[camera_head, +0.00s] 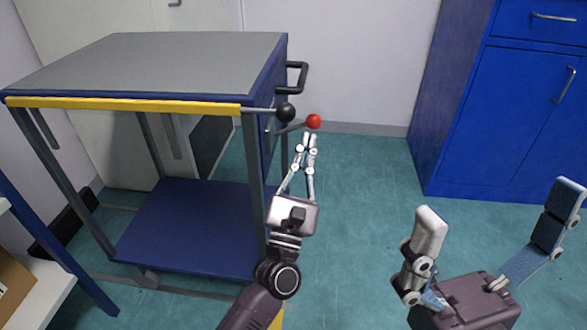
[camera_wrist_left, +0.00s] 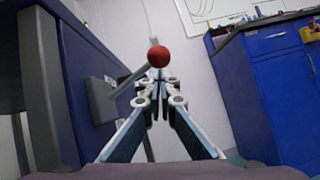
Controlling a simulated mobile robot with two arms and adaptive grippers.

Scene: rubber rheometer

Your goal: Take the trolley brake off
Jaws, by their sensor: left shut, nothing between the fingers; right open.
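The trolley (camera_head: 150,65) stands at the left, with a grey top, blue lower shelf and yellow front bar. A lever with a red ball knob (camera_head: 314,121) sticks out from its right side, and a black ball knob (camera_head: 285,112) sits on a rod beside it. Which of them works the brake cannot be told. My left gripper (camera_head: 309,136) is shut and empty, its fingertips just below the red knob. In the left wrist view the red knob (camera_wrist_left: 159,56) appears just beyond the closed fingertips (camera_wrist_left: 158,72). My right gripper (camera_head: 500,238) is open and empty over the floor at the lower right.
A black handle (camera_head: 298,78) is on the trolley's right side. A blue cabinet (camera_head: 510,120) stands at the right by the wall. A white shelf (camera_head: 35,285) with a cardboard box is at the lower left. Green floor (camera_head: 360,190) between trolley and cabinet is clear.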

